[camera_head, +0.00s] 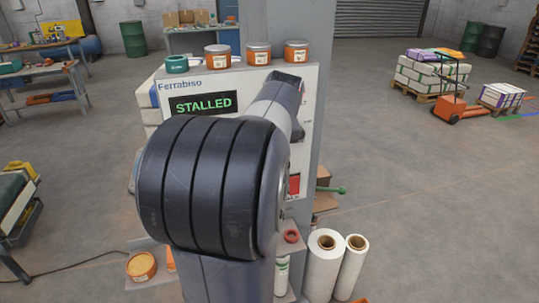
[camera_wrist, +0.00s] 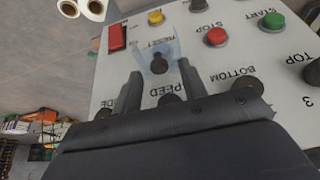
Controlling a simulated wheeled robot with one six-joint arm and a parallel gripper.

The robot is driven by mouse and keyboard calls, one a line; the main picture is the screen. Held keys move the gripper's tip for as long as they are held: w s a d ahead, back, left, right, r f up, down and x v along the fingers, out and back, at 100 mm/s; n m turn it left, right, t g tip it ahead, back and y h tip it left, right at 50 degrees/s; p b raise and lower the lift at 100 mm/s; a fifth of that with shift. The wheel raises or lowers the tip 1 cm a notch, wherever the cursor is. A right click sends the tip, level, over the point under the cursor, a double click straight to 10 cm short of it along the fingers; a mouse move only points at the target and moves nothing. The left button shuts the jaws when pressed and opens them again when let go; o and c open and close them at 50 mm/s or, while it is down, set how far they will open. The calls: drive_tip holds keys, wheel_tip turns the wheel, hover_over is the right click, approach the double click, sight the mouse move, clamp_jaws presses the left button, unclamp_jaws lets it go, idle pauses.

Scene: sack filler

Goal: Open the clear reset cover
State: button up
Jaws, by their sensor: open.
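The clear reset cover (camera_wrist: 172,48) is a faint bluish see-through piece by the RESET label in the wrist view. A dark round button (camera_wrist: 159,66) shows at it. Whether the cover is shut or partly raised is hard to tell. My gripper (camera_wrist: 160,72) is open, one finger on each side of the cover's lower part in the picture. I cannot tell whether a finger touches it. In the head view my arm hides the gripper and the cover. The machine's panel (camera_head: 312,100) carries a display (camera_head: 203,104) reading "STALLED".
Near the cover are a red rocker switch (camera_wrist: 117,37), a yellow button (camera_wrist: 156,18), a red STOP button (camera_wrist: 216,36) and a green START button (camera_wrist: 274,20). Tins (camera_head: 258,53) stand on the machine's top. White rolls (camera_head: 322,265) stand at its lower right.

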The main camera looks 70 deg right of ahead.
drive_tip(key=b+v, duration=0.1)
drive_tip(key=v, duration=0.8)
idle(0.3)
drive_tip(key=p+x, duration=0.1)
drive_tip(key=x, duration=1)
drive_tip(key=shift+a, duration=0.1)
drive_tip(key=shift+s+a, duration=0.1)
drive_tip(key=shift+s, duration=0.05)
drive_tip(key=shift+r, duration=0.15)
